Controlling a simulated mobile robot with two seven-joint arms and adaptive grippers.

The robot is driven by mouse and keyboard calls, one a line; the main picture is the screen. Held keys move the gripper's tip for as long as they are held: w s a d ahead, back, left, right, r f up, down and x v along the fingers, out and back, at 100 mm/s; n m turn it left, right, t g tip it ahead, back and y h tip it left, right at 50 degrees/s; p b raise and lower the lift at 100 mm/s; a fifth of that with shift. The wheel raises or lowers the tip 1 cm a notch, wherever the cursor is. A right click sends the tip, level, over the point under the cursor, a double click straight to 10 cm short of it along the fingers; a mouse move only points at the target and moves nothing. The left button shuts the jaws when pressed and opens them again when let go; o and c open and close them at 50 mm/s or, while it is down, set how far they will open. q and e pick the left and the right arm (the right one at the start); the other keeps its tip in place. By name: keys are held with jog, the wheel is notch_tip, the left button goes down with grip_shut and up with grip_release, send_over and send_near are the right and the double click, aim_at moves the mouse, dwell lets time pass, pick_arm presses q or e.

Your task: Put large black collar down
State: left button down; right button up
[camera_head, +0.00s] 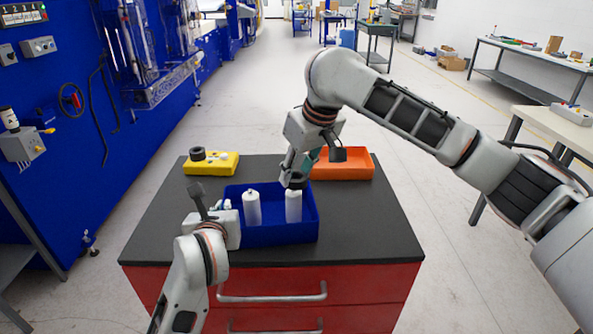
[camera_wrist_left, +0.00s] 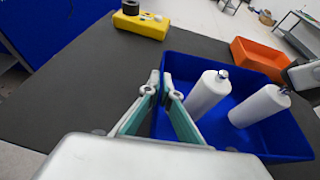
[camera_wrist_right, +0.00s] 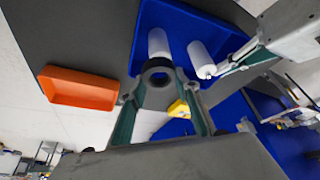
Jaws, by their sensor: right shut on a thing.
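My right gripper (camera_wrist_right: 155,85) is shut on a large black collar (camera_wrist_right: 158,73). In the head view the collar (camera_head: 297,182) is at the top of the right white cylinder (camera_head: 293,207). I cannot tell whether it is around the cylinder top or just above it. The left white cylinder (camera_head: 252,208) stands uncovered, with a small metal tip in the left wrist view (camera_wrist_left: 208,95). Both cylinders are in the blue bin (camera_head: 270,236). My left gripper (camera_wrist_left: 163,85) is at the bin's left side, its fingertips nearly together and empty.
A yellow block (camera_head: 217,165) with another black ring (camera_head: 198,154) sits at the back left of the dark tabletop (camera_head: 160,236). An orange tray (camera_head: 345,164) is at the back right. The tabletop's right front is clear.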

jog(key=shift+f, duration=0.55)
jog(key=o, duration=1.2)
jog(key=shift+r, duration=0.35)
jog(key=v, duration=1.2)
jog(key=shift+r, duration=0.3)
jog(key=shift+o, duration=0.5)
